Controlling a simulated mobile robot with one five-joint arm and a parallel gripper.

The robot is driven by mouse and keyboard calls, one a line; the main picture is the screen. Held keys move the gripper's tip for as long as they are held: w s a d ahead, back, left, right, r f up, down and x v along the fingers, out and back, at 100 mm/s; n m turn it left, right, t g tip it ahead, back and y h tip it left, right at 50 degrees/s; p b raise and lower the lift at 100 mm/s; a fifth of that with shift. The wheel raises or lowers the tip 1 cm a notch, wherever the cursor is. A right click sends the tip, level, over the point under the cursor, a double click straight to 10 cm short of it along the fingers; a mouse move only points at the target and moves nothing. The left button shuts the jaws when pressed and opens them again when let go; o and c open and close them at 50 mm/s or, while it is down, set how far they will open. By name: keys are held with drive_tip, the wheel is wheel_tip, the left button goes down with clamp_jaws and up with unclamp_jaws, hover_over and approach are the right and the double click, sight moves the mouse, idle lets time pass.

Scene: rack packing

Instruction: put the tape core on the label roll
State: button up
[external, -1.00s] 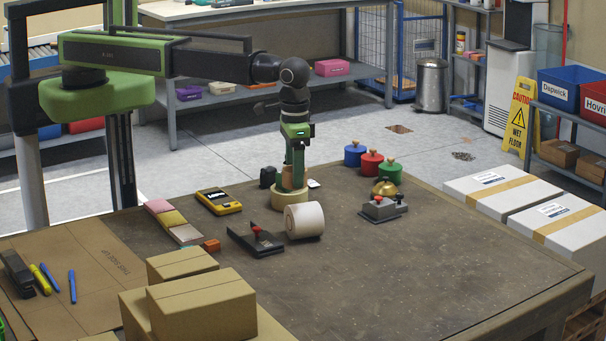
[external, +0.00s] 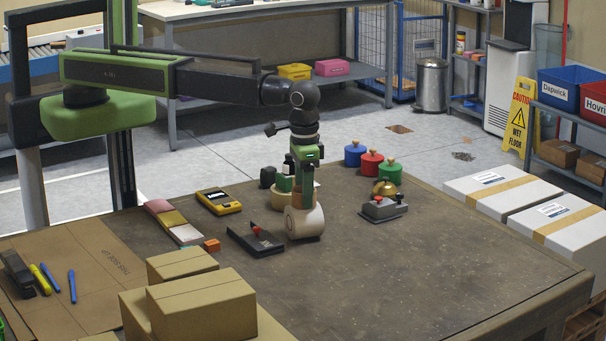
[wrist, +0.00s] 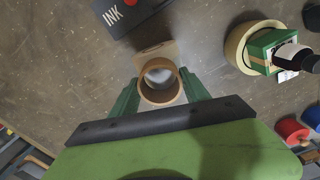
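The tape core, a short brown cardboard ring (wrist: 158,94), sits between my gripper's green fingers in the wrist view. My gripper (wrist: 160,88) appears shut on it. In the external view, my gripper (external: 305,200) points down directly over the label roll; its fingers mostly hide the core. The label roll (external: 305,222) is a pale, wide cylinder lying on its side on the table. Only a small beige part of it (wrist: 157,51) shows past the core in the wrist view. I cannot tell whether core and roll touch.
A cream ring (external: 280,200) with a green box and dark bottle inside stands close behind the roll. A dark INK pad (external: 256,240) lies to its left. A grey block with a red knob (external: 384,208) is to the right. The front right table is clear.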

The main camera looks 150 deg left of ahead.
drive_tip(key=o, duration=0.5)
drive_tip(key=shift+r, duration=0.1)
wheel_tip(320, 180, up, 12)
drive_tip(key=p, duration=1.2)
drive_tip(key=shift+r, duration=0.1)
drive_tip(key=s+d+m, duration=0.4)
drive_tip(key=d, duration=0.8)
drive_tip(key=s+d+m, duration=0.5)
drive_tip(key=d, duration=0.7)
drive_tip(key=s+d+m, duration=0.4)
drive_tip(key=d+m, duration=0.1)
drive_tip(key=d, duration=0.7)
drive_tip(key=shift+s+d, duration=0.3)
drive_tip(key=shift+s, duration=0.05)
